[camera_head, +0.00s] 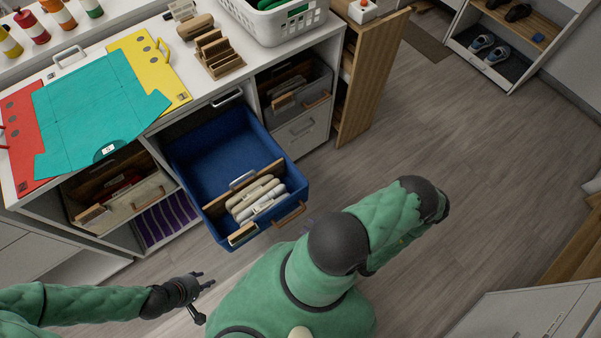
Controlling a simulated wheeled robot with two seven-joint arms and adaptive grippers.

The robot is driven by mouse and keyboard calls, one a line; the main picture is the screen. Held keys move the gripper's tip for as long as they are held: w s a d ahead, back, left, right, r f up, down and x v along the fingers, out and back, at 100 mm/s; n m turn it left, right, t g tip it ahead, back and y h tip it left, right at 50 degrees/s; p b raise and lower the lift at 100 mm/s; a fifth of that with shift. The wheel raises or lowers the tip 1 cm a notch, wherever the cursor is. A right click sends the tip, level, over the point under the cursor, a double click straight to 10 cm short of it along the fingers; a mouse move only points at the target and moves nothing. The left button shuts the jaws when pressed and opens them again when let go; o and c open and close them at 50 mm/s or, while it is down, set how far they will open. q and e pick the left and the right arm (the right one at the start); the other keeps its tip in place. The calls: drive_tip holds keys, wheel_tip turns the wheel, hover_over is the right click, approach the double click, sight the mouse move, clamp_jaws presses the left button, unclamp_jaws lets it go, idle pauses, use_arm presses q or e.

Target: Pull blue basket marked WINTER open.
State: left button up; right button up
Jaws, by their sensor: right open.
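A blue basket (215,150) stands well out of its cubby in the white shelving, with its inside showing. Near its front are a wooden divider and several pale rolled items (257,198). A wooden handle (289,215) and a small tag (243,233) are on its front; I cannot read the tag's lettering. My left gripper (207,299) is open and empty, below and left of the basket, apart from it. My right arm bends in front of the basket's right side, and its gripper is hidden behind the arm.
A teal folder (95,110) and a white basket (284,20) are on the shelving top. A beige basket (119,204) and a grey basket (297,92) flank the blue one. A tall wooden pull-out (372,80) juts out at right. Floor beyond is clear.

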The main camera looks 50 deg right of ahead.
drive_tip(key=shift+v, duration=2.75)
drive_tip(key=shift+s, duration=0.1)
